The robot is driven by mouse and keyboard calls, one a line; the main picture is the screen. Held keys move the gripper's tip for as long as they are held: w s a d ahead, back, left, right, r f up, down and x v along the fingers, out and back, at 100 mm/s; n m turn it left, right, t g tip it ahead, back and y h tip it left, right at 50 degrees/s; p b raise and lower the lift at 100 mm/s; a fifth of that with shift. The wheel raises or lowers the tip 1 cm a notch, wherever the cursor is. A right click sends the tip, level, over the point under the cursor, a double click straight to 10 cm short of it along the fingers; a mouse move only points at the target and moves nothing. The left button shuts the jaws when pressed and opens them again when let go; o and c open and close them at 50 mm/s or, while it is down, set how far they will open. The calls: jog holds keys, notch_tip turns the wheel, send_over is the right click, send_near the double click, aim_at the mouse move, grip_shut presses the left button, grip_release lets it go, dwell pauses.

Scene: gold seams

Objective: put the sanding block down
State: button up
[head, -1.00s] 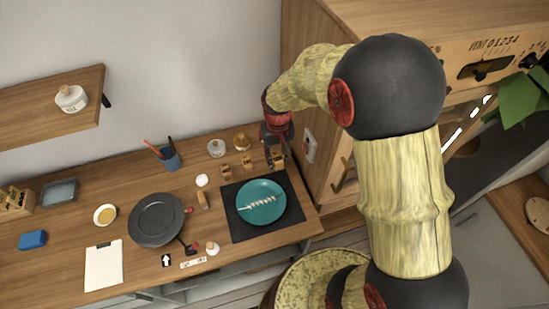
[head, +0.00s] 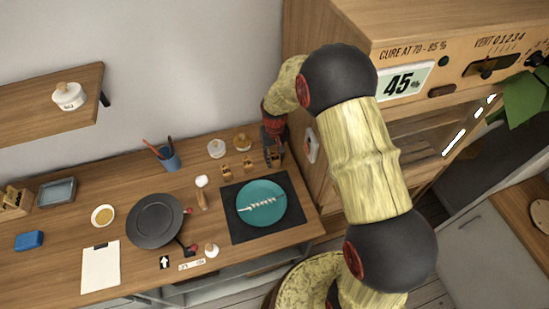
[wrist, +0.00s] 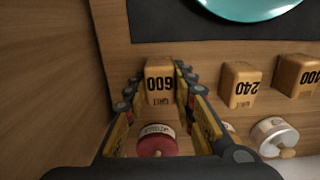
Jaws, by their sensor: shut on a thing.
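The sanding block (wrist: 160,84), a tan block marked 600 grit, sits between the fingertips of my gripper (wrist: 157,92) in the wrist view. The fingers are shut on its two sides. In the head view my gripper (head: 272,153) points down at the back right of the counter, behind the dark mat, and largely hides the block. The block is at or very near the counter top; I cannot tell whether it touches. Two similar blocks, marked 240 (wrist: 240,86) and 400 (wrist: 297,76), stand in a row beside it.
A red-topped jar (wrist: 157,141) shows between the fingers, on the wall side of the block. The dark mat (head: 240,230) with a teal plate (head: 262,213) lies in front. The wooden cabinet (head: 345,60) is close on the right. Two jars (head: 216,148) (head: 242,143) stand near the wall.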

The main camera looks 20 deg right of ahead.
jog(key=shift+r, duration=0.1)
jog(key=o, duration=1)
